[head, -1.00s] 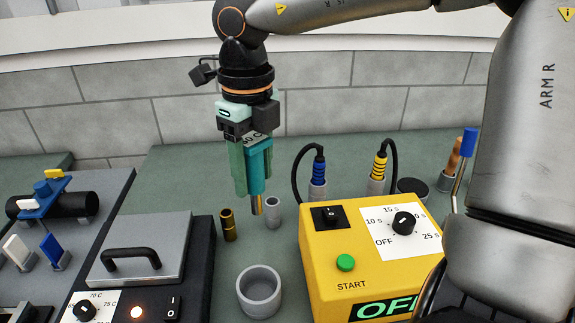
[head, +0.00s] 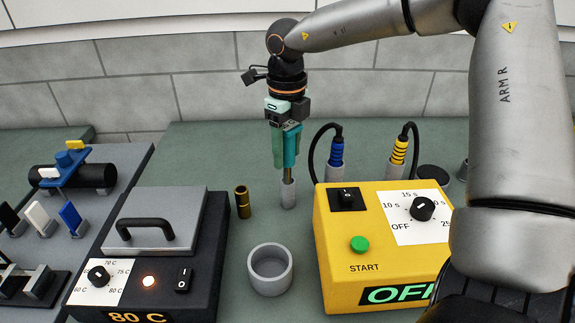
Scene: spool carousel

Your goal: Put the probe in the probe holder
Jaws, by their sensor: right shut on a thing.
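My right gripper (head: 284,158) is shut on the probe, above the bench at the middle of the head view. The probe (head: 292,146) has a teal body and a thin metal shaft pointing down, and it stands upright. A small grey cylinder, which looks like the probe holder (head: 288,196), stands directly under it. The shaft meets the holder's top opening and its lower end is hidden, apparently inside. I cannot tell how deep it goes. My left gripper is not in view.
A brass cylinder (head: 243,203) stands just left of the holder. A grey cup (head: 270,271) is in front. The yellow timer box (head: 340,250) is close on the right, with blue (head: 337,152) and yellow (head: 399,151) cabled plugs behind. A lidded heater (head: 162,232) is at left.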

